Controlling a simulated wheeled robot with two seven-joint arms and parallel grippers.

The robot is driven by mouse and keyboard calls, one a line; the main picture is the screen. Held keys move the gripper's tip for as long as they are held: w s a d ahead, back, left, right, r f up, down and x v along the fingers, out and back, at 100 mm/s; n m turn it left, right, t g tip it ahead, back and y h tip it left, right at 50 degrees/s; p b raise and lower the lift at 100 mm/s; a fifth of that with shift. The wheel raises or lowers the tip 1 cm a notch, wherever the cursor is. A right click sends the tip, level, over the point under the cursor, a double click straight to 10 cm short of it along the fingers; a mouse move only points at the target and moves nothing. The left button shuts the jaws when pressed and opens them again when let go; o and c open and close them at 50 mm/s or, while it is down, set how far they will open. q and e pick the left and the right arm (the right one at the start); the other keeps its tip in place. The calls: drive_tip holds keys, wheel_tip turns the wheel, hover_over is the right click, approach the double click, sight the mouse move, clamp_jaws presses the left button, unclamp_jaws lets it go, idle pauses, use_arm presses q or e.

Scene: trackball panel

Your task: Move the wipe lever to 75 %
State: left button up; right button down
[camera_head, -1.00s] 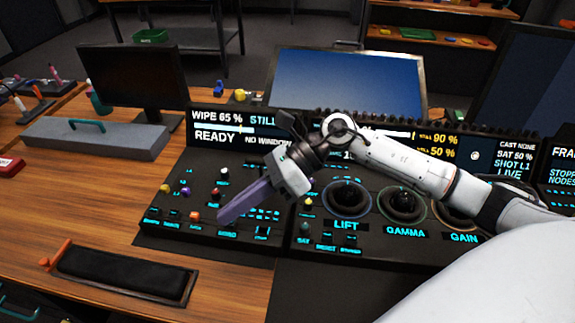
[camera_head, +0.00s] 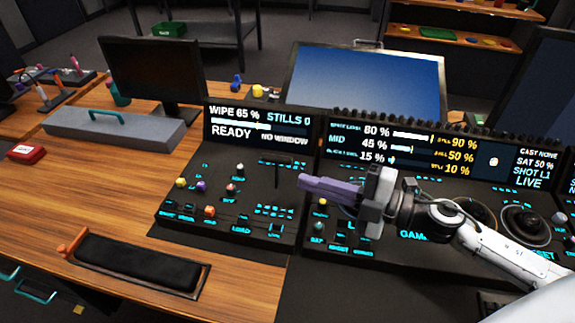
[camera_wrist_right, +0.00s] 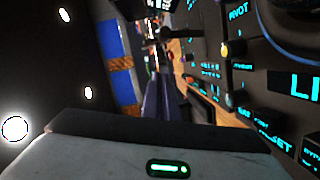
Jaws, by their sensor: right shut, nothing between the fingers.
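The display (camera_head: 258,127) on the left panel reads WIPE 65 % with READY below it. The wipe lever (camera_head: 277,173) appears as a thin dark upright stick with a bar-like top at the right of that panel. A dark T-shaped handle (camera_wrist_right: 172,34), seemingly the same lever, shows beyond the fingers in the right wrist view. My right gripper (camera_head: 303,183) is shut and empty, its purple fingers pointing left. Its tips are just right of the lever in the head view; I cannot tell the gap in depth. The fingers (camera_wrist_right: 160,97) also show in the right wrist view. My left gripper is out of view.
Several small knobs and lit buttons (camera_head: 209,211) cover the left panel. The neighbouring panel has large dials (camera_head: 526,222) under my right arm. A black padded rest (camera_head: 138,264) lies in front, a grey case (camera_head: 115,133) behind left. The wooden desk (camera_head: 100,200) is clear between them.

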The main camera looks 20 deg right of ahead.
sight(277, 172)
drive_tip(key=w+a, duration=0.1)
drive_tip(key=w, duration=0.1)
drive_tip(key=w+a+f, duration=0.1)
drive_tip(key=w, duration=0.2)
drive_tip(key=w+a, duration=0.1)
drive_tip(key=w, duration=0.1)
drive_tip(key=shift+w+a+f, duration=0.1)
drive_tip(key=shift+w+f, duration=0.15)
drive_tip(key=shift+f, duration=0.05)
drive_tip(key=shift+w+d+f, duration=0.15)
drive_tip(key=shift+w+d, duration=0.15)
drive_tip(key=shift+w, duration=0.1)
